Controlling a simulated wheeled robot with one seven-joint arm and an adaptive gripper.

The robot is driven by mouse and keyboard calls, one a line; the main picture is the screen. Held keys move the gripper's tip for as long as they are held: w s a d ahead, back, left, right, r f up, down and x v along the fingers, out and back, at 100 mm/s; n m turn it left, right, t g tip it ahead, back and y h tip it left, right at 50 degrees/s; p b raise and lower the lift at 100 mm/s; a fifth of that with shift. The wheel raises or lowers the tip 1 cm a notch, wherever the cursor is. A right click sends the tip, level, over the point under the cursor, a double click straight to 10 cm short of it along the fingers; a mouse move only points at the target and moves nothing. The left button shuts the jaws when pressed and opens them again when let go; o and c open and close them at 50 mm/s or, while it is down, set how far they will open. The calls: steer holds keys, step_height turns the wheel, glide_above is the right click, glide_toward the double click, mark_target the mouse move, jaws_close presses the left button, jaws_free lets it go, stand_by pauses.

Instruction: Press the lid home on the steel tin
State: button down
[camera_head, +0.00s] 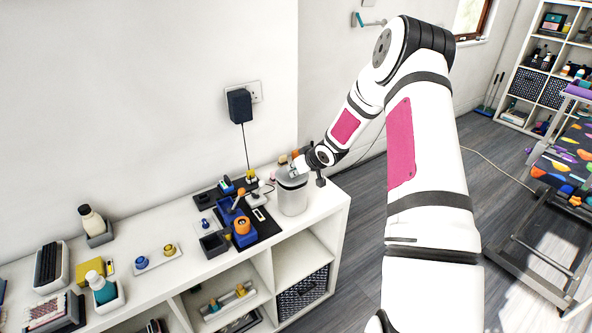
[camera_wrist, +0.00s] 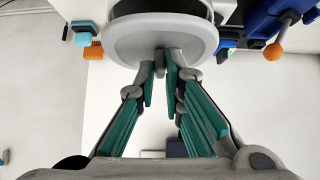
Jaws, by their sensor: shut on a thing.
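The steel tin (camera_head: 293,199) stands upright near the right end of the white shelf top. Its grey round lid (camera_head: 290,178) is at the tin's mouth; from here I cannot tell whether it sits flush. In the wrist view the lid (camera_wrist: 128,46) is a pale grey disc, with a dark band and part of the tin behind its upper edge. My gripper (camera_head: 296,167) is above the tin at its back edge. In the wrist view my gripper (camera_wrist: 160,68) has its green-padded fingers converging on the lid's small grey knob (camera_wrist: 160,58), which they partly hide.
A dark mat with a blue stand (camera_head: 228,213) and an orange-topped blue item (camera_head: 244,230) lies left of the tin. Small bottles stand behind it. A black plug adapter (camera_head: 240,106) hangs on the wall with its cable. The shelf's right edge is close to the tin.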

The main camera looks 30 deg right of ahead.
steer(key=shift+f+b, duration=0.35)
steer(key=shift+f, duration=0.65)
steer(key=c, duration=1.6)
jaws_free()
steer(key=shift+r, duration=0.1)
steer(key=v, duration=1.2)
steer(key=shift+a, duration=0.1)
